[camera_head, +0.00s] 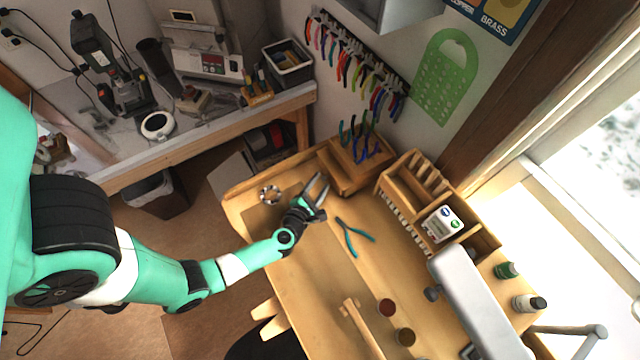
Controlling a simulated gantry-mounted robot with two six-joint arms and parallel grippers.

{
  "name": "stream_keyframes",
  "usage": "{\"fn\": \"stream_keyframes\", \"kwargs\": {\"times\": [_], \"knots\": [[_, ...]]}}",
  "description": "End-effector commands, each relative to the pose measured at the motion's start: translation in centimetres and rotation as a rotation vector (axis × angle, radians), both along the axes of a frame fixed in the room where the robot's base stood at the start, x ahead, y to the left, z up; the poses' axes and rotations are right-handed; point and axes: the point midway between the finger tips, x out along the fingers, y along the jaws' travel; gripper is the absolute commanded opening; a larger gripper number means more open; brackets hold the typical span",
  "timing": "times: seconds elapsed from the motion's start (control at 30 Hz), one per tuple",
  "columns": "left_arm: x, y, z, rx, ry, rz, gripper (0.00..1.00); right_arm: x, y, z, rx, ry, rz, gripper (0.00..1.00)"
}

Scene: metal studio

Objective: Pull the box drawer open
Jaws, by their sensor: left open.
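A small wooden box (345,182) stands at the back of the workbench, with several pliers (360,140) with green and blue handles held upright on its top. The drawer front on the box's near left side is small and partly hidden, so I cannot tell how far it is shut. My left gripper (319,187) is open just in front of the box's left side, with its fingers pointing up toward it. It looks empty, and I cannot tell whether it touches the box. My right gripper is not in view.
The wooden workbench (300,285) holds loose teal-handled pliers (353,237), a metal ring (269,194), a wooden rack (408,187), small jars (387,308) and a grey lamp-like fixture (475,300) at right. The bench surface in front of the gripper is mostly clear.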

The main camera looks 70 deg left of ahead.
Motion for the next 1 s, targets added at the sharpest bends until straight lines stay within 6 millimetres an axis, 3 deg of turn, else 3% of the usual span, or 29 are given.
{"fn": "stream_keyframes", "kwargs": {"times": [0.33,0.6,1.0], "knots": [[0.36,0.40,-0.13,0.000,0.001,0.001,0.49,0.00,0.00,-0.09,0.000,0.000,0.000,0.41],[0.34,0.39,-0.13,0.000,0.001,0.001,0.00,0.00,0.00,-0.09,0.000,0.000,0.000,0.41],[0.35,0.39,-0.10,0.000,0.000,0.001,0.00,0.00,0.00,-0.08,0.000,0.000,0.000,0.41]]}}
